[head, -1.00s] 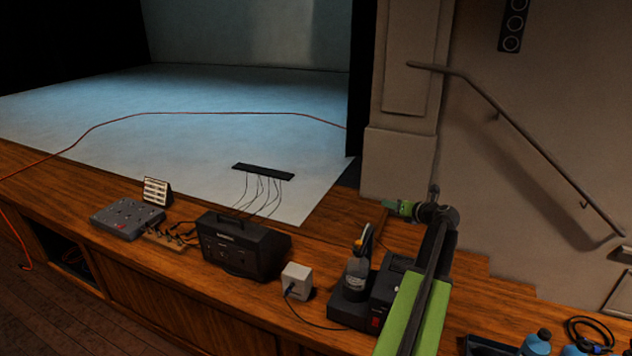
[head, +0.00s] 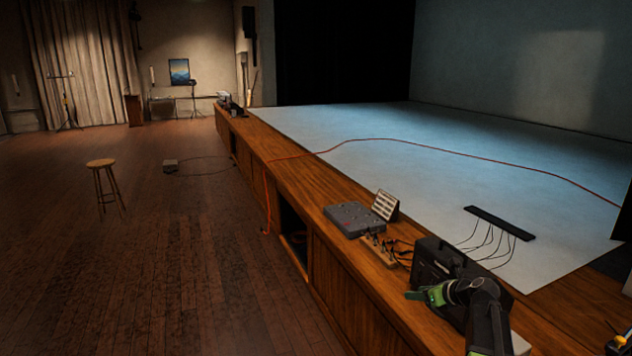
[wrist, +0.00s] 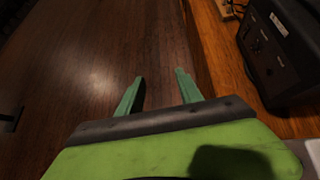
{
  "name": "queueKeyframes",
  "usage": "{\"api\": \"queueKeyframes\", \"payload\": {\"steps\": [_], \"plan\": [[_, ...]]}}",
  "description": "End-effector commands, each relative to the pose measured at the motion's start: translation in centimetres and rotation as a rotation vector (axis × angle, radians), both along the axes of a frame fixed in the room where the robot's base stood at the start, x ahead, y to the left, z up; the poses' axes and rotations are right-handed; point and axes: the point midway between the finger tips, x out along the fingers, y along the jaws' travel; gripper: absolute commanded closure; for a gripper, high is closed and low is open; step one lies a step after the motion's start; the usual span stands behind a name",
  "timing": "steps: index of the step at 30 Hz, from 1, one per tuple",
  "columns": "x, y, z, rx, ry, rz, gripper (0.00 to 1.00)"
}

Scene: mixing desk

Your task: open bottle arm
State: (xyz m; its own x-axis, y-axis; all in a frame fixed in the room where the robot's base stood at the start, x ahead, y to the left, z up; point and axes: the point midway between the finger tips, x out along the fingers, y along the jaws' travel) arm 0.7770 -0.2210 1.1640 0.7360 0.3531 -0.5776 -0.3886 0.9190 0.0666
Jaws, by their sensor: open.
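My gripper (head: 417,296) has green fingers and shows in front of the black box in the head view. In the wrist view my gripper (wrist: 158,92) is open and empty, with its two fingers apart above the dark wooden floor. The bottle and its stand are not clearly visible now. Only a small dark piece with an orange-yellow bit (head: 621,345) shows at the bottom right edge of the head view; I cannot tell if it belongs to the bottle stand.
The black box (head: 435,262) stands on the wooden ledge (head: 300,190) and also shows in the wrist view (wrist: 283,45). A grey mixer (head: 355,219) and a small panel (head: 385,205) stand farther along. A stool (head: 101,165) stands on the open floor (head: 150,260).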

Motion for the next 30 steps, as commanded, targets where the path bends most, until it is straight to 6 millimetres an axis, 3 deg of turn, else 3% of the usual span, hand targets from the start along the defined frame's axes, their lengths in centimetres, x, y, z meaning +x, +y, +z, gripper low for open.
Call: {"api": "queueKeyframes", "payload": {"steps": [1,6,9,12,15,21,25,30], "plan": [[-0.2,4.7,-2.7,-0.068,0.008,0.106,0.57],[-2.9,17.7,-8.8,-0.371,0.009,0.531,0.57],[-6.1,23.8,-12.3,-0.580,-0.015,0.832,0.57],[-10.5,27.9,-15.8,-0.820,-0.057,1.198,0.57],[-14.3,28.2,-17.5,-1.025,-0.098,1.549,0.57],[-19.3,23.2,-18.1,-1.239,-0.169,2.158,0.57],[-20.2,22.2,-18.2,-1.258,-0.269,2.413,0.57],[-20.3,22.2,-18.2,-1.264,-0.344,2.502,0.57]]}}
